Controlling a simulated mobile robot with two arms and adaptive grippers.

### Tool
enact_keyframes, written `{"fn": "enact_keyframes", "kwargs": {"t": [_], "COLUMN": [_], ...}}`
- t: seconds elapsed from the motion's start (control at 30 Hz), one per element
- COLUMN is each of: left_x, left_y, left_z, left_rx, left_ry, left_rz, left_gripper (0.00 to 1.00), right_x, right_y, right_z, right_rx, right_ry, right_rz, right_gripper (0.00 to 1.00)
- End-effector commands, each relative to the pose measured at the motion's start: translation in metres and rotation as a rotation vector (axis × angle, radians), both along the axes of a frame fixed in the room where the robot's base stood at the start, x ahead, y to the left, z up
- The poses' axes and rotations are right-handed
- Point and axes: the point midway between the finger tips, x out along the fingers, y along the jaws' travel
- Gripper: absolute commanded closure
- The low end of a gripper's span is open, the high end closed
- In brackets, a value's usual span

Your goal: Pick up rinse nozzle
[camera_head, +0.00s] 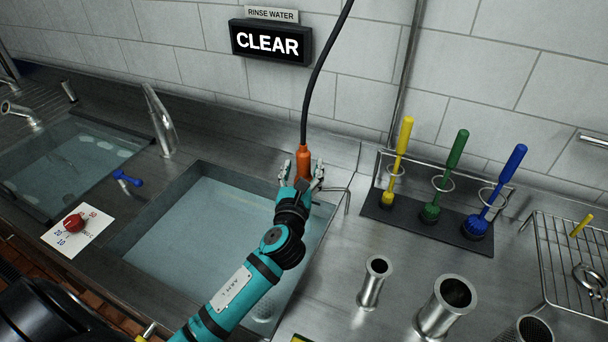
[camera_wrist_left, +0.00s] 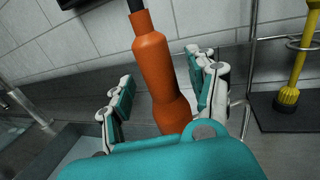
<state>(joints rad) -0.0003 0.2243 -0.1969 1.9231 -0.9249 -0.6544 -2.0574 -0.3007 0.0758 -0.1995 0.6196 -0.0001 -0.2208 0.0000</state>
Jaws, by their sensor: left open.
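The rinse nozzle (camera_head: 303,163) is an orange piece on the end of a black hose, upright at the back edge of the sink basin. My left gripper (camera_head: 302,178) is open with its fingers on both sides of the nozzle. In the left wrist view the nozzle (camera_wrist_left: 164,75) stands between the two open fingers of the gripper (camera_wrist_left: 160,95), with a gap visible on the left side. The nozzle's lower end is hidden behind my gripper. My right gripper is not in view.
A water-filled basin (camera_head: 135,240) lies below my arm. A bent metal hook (camera_head: 347,197) is just right of the gripper. Yellow, green and blue brushes (camera_head: 450,155) stand in a rack at right. Metal cylinders (camera_head: 445,305) stand front right. A sign reads CLEAR (camera_head: 270,42).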

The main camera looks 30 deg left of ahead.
Motion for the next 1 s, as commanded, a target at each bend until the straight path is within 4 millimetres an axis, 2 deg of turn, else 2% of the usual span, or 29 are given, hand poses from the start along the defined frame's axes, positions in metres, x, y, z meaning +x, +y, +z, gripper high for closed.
{"fn": "enact_keyframes", "kwargs": {"t": [0.1, 0.37, 0.8, 1.0], "left_x": [0.0116, 0.0138, 0.0135, 0.0136], "left_y": [0.0040, 0.0046, 0.0045, 0.0045], "left_z": [0.0008, -0.0002, -0.0003, 0.0006], "left_rx": [0.000, 0.000, 0.000, 0.001], "left_ry": [0.000, 0.000, 0.000, -0.002], "left_rz": [0.000, 0.000, -0.001, -0.001], "left_gripper": [0.42, 0.42, 0.99, 1.00], "right_x": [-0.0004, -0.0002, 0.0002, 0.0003], "right_y": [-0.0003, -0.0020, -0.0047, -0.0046], "right_z": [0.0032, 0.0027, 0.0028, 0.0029], "right_rx": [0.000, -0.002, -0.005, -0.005], "right_ry": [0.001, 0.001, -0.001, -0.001], "right_rz": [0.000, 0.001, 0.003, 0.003], "right_gripper": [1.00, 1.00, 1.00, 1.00]}}
